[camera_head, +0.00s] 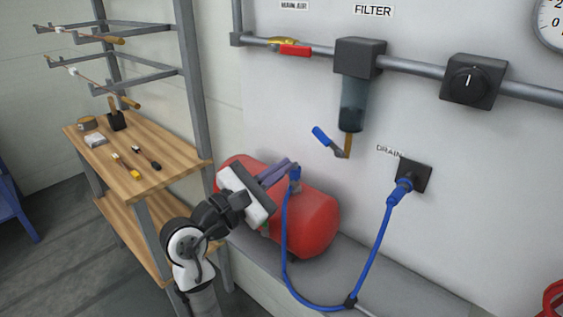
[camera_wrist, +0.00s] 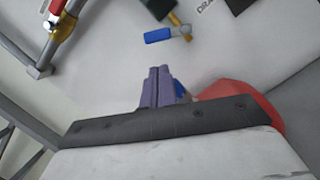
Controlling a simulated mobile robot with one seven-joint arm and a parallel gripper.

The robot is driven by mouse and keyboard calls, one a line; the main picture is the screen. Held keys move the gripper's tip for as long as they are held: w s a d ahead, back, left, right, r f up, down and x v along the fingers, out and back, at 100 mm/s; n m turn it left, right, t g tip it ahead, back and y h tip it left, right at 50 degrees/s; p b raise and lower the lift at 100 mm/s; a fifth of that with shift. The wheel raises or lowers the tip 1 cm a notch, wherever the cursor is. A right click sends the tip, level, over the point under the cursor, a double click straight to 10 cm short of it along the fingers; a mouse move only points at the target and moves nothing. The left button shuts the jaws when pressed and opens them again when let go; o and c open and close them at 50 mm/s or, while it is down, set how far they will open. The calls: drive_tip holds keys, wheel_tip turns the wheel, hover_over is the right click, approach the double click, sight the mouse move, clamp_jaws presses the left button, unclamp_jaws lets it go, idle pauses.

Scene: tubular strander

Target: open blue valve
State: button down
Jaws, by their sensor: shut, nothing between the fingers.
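The blue valve handle (camera_head: 321,137) hangs on a small brass drain fitting (camera_head: 347,145) below the dark filter bowl (camera_head: 352,104). The handle is tilted, its blue end up and to the left. In the wrist view the blue handle (camera_wrist: 158,36) lies nearly level, above and apart from my fingers. My gripper (camera_head: 290,164) is in front of the red tank, below and left of the handle. Its purple fingers (camera_wrist: 160,74) are closed together with nothing between them.
A red tank (camera_head: 315,222) stands behind my gripper. A blue hose (camera_head: 285,230) loops from near my fingertips to the black drain socket (camera_head: 413,177). A red-handled valve (camera_head: 295,50) sits on the grey pipe above. A wooden bench (camera_head: 165,178) with tools stands left.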

sight(328, 142)
drive_tip(key=p+x, duration=0.1)
drive_tip(key=x, duration=0.6)
drive_tip(key=shift+w+d+p, duration=0.15)
drive_tip(key=shift+w+p, duration=0.05)
drive_tip(key=shift+p, duration=0.15)
drive_tip(key=shift+r, duration=0.15)
drive_tip(key=shift+m, duration=0.4)
drive_tip(key=shift+r, duration=0.1)
